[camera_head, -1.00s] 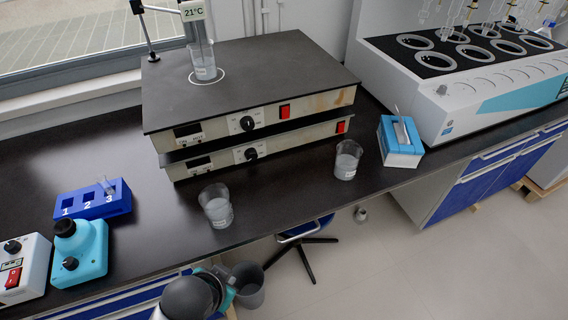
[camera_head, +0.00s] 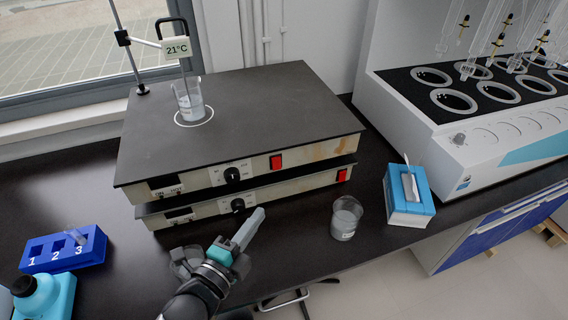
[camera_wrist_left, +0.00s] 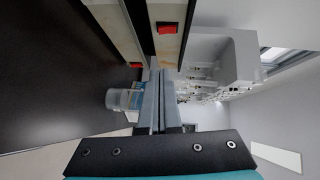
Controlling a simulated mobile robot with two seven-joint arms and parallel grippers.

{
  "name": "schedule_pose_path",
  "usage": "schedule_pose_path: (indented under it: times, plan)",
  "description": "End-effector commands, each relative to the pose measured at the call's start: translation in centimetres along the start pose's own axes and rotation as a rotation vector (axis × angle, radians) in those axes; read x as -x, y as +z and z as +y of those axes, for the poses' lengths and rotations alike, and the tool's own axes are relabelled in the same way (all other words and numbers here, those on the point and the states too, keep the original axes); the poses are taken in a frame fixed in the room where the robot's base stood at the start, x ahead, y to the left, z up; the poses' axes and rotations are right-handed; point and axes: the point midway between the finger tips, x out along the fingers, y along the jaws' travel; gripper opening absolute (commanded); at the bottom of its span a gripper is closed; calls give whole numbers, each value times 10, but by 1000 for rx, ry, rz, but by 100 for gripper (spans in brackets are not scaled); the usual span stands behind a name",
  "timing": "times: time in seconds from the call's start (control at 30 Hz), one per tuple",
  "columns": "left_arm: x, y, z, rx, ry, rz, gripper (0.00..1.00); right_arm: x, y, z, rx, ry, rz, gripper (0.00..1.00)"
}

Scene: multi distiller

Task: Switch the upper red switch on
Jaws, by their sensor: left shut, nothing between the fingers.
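The upper red switch (camera_head: 276,162) is on the front panel of the upper hotplate (camera_head: 240,105), right of its black knob. It also shows in the left wrist view (camera_wrist_left: 167,28), near the top. The lower red switch (camera_head: 342,175) is on the lower hotplate (camera_head: 290,192), farther right, and also shows in the wrist view (camera_wrist_left: 136,65). My left gripper (camera_head: 258,214) is shut and empty, in front of the lower hotplate's panel. Its fingers (camera_wrist_left: 160,72) appear together in the wrist view. It looks apart from both switches. My right gripper is not in view.
A beaker (camera_head: 345,219) stands right of my gripper; another (camera_head: 182,263) is partly hidden behind my left arm. A beaker (camera_head: 187,103) sits on the upper hotplate. A blue-white box (camera_head: 410,197) and a blue rack (camera_head: 62,250) stand on the dark bench.

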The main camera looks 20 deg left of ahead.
Motion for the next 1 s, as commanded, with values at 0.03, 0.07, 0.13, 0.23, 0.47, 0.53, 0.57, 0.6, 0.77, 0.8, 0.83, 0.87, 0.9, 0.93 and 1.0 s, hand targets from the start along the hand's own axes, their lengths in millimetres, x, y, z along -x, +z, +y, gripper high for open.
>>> schedule_pose_path:
  times: [0.03,0.07,0.13,0.23,0.47,0.53,0.57,0.6,0.77,0.8,0.83,0.87,0.9,0.93,1.0]
  plan:
    - [0,-1,0,-11,-4,7,0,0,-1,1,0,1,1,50]
    - [0,-1,0,-16,-7,11,0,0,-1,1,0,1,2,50]
    - [0,-2,-1,-21,-11,14,0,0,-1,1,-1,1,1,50]
    - [0,-2,-1,-21,-11,14,0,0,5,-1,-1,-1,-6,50]
    - [-2,-2,-1,-18,-11,14,0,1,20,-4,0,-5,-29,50]
    - [-5,-2,-1,-18,-12,13,0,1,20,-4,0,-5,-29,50]
    - [-8,-2,-1,-18,-12,13,0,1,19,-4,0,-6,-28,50]
    - [-11,-2,-1,-18,-11,13,0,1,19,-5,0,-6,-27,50]
    - [-33,-2,-2,-18,-13,13,0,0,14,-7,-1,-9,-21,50]
    - [-39,-2,-2,-18,-12,13,0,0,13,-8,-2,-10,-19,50]
    - [-44,-2,-2,-18,-13,13,0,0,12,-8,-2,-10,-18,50]
    - [-48,-2,-2,-18,-13,13,0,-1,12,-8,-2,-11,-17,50]
    - [-54,-3,-2,-19,-13,14,0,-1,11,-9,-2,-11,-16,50]
    - [-59,-3,-2,-18,-12,13,0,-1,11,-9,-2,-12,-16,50]
    - [-70,-3,-2,-18,-12,13,0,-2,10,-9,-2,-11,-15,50]
